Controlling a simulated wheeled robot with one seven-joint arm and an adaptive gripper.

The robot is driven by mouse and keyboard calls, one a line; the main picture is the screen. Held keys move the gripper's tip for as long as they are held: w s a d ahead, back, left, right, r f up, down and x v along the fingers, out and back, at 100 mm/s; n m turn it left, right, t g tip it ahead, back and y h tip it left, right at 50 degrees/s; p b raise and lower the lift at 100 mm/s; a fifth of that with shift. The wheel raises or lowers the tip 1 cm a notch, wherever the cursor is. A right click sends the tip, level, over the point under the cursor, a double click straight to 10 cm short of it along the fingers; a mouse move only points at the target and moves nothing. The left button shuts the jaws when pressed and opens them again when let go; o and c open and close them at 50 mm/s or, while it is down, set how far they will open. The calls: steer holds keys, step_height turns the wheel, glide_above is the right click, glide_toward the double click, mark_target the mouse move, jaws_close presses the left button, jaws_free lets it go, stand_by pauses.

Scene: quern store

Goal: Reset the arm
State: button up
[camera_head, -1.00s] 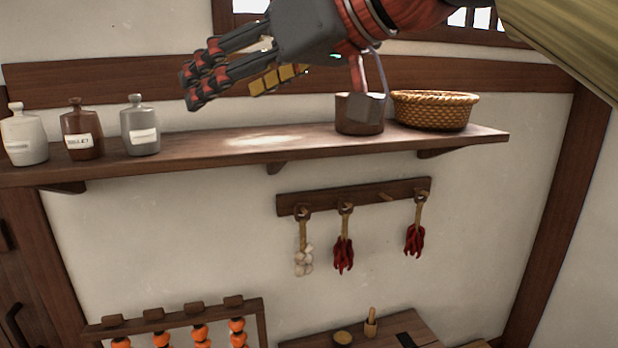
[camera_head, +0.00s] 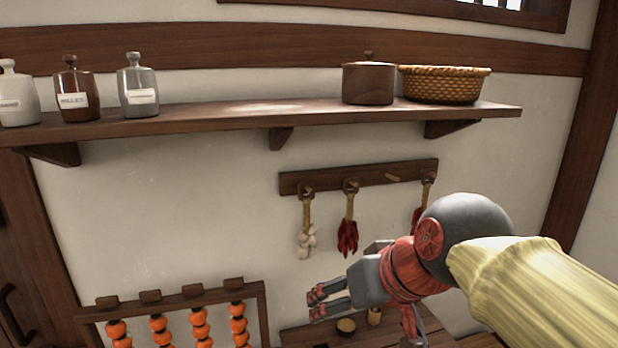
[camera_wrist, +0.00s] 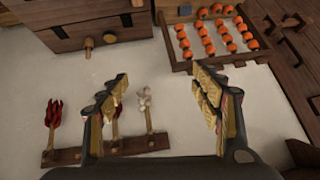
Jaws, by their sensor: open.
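My gripper (camera_head: 318,303) is low in the right half of the head view, pointing left, below the hanging bundles and apart from the shelf. In the wrist view my gripper (camera_wrist: 163,88) shows two spread fingers with tan pads and nothing held between them. My arm comes in from the lower right and covers part of the right red bundle (camera_head: 417,218).
A wall shelf (camera_head: 330,116) holds several labelled jars, a brown lidded pot (camera_head: 368,84) and a wicker basket (camera_head: 445,85). A peg rail (camera_head: 300,183) carries garlic (camera_head: 307,240) and red peppers (camera_head: 347,237). A rack (camera_head: 185,298) of orange fruit stands lower left.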

steer(key=s+d+f+m+h+b, duration=0.1)
steer(key=s+d+f+b, duration=0.3)
steer(key=f, duration=0.6)
steer(key=s+d+f+m+h+b, duration=0.1)
steer(key=s+d+f+b, duration=0.3)
steer(key=f, duration=0.7)
steer(key=s+d+f+g+h+b, duration=0.1)
steer(key=s+d+f+b, duration=0.3)
steer(key=f, duration=0.6)
steer(key=shift+s+d+f+m+h+b, duration=0.3)
steer(key=shift+d+m+b, duration=0.1)
steer(key=shift+d+b, duration=0.35)
